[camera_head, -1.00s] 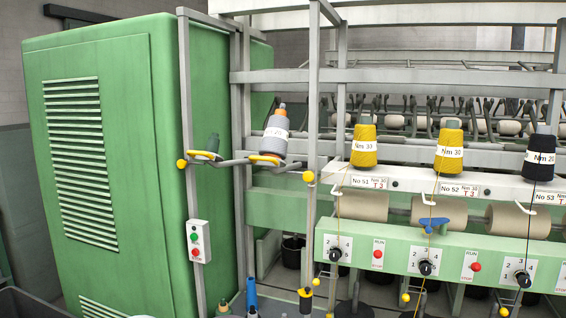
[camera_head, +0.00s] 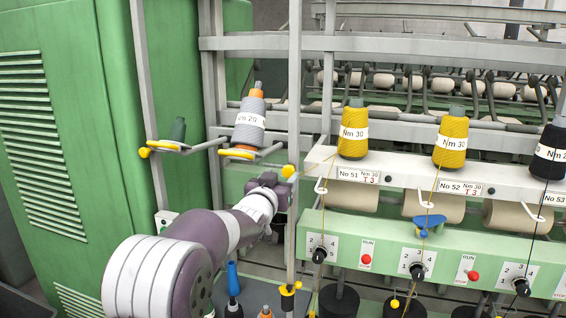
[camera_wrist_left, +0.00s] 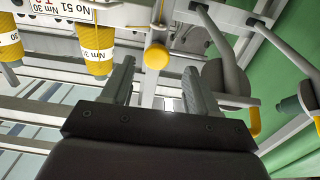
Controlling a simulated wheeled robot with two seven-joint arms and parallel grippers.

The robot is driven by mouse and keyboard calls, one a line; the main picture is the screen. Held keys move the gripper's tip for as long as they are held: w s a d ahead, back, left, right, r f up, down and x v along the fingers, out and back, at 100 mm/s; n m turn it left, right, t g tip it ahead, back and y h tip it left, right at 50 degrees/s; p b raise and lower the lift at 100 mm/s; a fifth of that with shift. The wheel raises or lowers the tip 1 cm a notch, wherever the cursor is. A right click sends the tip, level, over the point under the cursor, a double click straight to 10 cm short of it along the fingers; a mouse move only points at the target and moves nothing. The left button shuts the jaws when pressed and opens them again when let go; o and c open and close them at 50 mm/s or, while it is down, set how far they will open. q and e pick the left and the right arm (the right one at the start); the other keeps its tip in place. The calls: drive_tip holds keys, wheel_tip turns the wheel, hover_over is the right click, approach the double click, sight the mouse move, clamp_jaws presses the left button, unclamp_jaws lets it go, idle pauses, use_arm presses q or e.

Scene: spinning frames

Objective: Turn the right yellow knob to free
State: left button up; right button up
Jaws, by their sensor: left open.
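The right yellow knob (camera_head: 288,171) is a small round knob on the upright grey post. In the left wrist view the yellow knob (camera_wrist_left: 157,56) shows between and just beyond my open fingers, with clear space on both sides of it. My left gripper (camera_head: 276,183) reaches up from below at the post, close to the knob in the head view; its fingers are small and partly hidden there. In the left wrist view the left gripper (camera_wrist_left: 159,68) is open and empty. The left yellow knob (camera_head: 143,152) is on the other post. My right gripper is not in view.
A grey yarn cone (camera_head: 249,122) and a dark green tube (camera_head: 178,130) stand on holders left of the post. Yellow cones (camera_head: 353,130) stand on the white rail to the right, above a green panel (camera_head: 335,223). The green cabinet (camera_head: 85,110) fills the left side.

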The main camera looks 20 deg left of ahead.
sight(288, 172)
use_arm(q)
drive_tip(key=w+p, duration=0.1)
drive_tip(key=w, duration=0.2)
drive_tip(key=shift+w+d, duration=0.15)
drive_tip(key=shift+d+r, duration=0.15)
drive_tip(key=shift+s+d+r, duration=0.1)
drive_tip(key=shift+s, duration=0.35)
drive_tip(key=shift+w, duration=0.1)
drive_tip(key=shift+w+f, duration=0.2)
drive_tip(key=c, duration=0.3)
drive_tip(key=shift+w, duration=0.1)
drive_tip(key=c, duration=0.7)
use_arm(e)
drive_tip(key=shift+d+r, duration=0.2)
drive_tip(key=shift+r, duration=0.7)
